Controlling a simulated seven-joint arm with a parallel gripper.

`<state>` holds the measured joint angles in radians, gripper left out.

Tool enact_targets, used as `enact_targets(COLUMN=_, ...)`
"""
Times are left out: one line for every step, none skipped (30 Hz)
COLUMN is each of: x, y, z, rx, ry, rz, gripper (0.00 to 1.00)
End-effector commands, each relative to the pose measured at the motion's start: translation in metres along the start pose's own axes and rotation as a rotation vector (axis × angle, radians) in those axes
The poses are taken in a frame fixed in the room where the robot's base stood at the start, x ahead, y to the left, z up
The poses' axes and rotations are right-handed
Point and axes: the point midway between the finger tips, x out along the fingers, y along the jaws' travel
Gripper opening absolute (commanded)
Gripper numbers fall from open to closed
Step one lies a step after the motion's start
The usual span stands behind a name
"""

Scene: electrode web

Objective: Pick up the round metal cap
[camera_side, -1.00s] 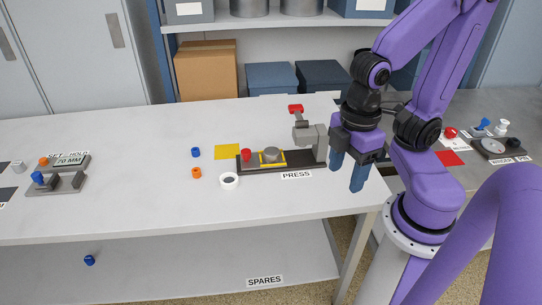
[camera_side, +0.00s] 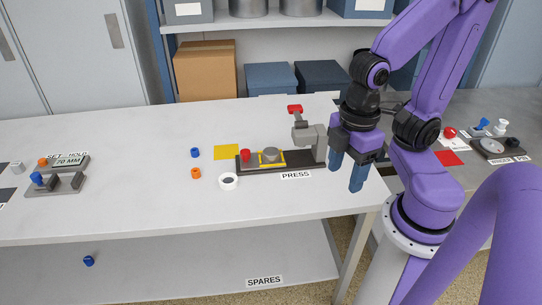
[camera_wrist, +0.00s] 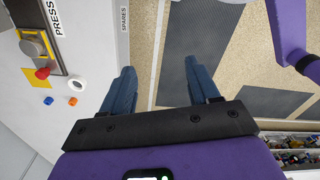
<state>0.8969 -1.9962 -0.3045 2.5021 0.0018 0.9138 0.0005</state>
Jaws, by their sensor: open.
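A round grey metal cap (camera_side: 270,154) sits in a yellow-edged square on the dark base of the press (camera_side: 300,163). In the wrist view a grey part that looks like the cap (camera_wrist: 34,48) shows near the upper left. My gripper (camera_side: 346,175) is open, its two blue fingers pointing down near the right end of the bench, to the right of the press and apart from the cap. In the wrist view the spread fingers (camera_wrist: 160,68) have nothing between them, with the floor and bench edge beyond.
A red knob (camera_side: 245,155) stands on the base left of the cap. The press head and red-topped lever (camera_side: 296,110) rise to its right. Bench middle is clear.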

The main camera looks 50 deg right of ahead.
Motion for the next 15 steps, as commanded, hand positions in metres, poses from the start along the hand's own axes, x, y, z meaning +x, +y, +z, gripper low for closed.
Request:
enact_targets(x=0.0000, y=0.0000, z=0.0000, rx=0.000, ry=0.000, rz=0.000, gripper=0.60)
enact_targets(x=0.0000, y=0.0000, z=0.0000, rx=0.000, ry=0.000, rz=0.000, gripper=0.60)
enact_targets(x=0.0000, y=0.0000, z=0.0000, rx=0.000, ry=0.000, rz=0.000, gripper=0.60)
enact_targets(x=0.0000, y=0.0000, z=0.0000, rx=0.000, ry=0.000, rz=0.000, gripper=0.60)
enact_targets(x=0.0000, y=0.0000, z=0.0000, rx=0.000, ry=0.000, rz=0.000, gripper=0.60)
enact_targets(x=0.0000, y=0.0000, z=0.0000, rx=0.000, ry=0.000, rz=0.000, gripper=0.60)
enact_targets(x=0.0000, y=0.0000, z=0.0000, rx=0.000, ry=0.000, rz=0.000, gripper=0.60)
enact_targets(x=0.0000, y=0.0000, z=0.0000, rx=0.000, ry=0.000, rz=0.000, gripper=0.60)
enact_targets(x=0.0000, y=0.0000, z=0.0000, rx=0.000, ry=0.000, rz=0.000, gripper=0.60)
enact_targets(x=0.0000, y=0.0000, z=0.0000, rx=0.000, ry=0.000, rz=0.000, gripper=0.67)
enact_targets(x=0.0000, y=0.0000, z=0.0000, rx=0.000, ry=0.000, rz=0.000, gripper=0.77)
enact_targets(x=0.0000, y=0.0000, z=0.0000, rx=0.000, ry=0.000, rz=0.000, gripper=0.88)
enact_targets(x=0.0000, y=0.0000, z=0.0000, rx=0.000, ry=0.000, rz=0.000, gripper=0.88)
enact_targets(x=0.0000, y=0.0000, z=0.0000, rx=0.000, ry=0.000, rz=0.000, gripper=0.88)
enact_targets(x=0.0000, y=0.0000, z=0.0000, rx=0.000, ry=0.000, rz=0.000, gripper=0.88)
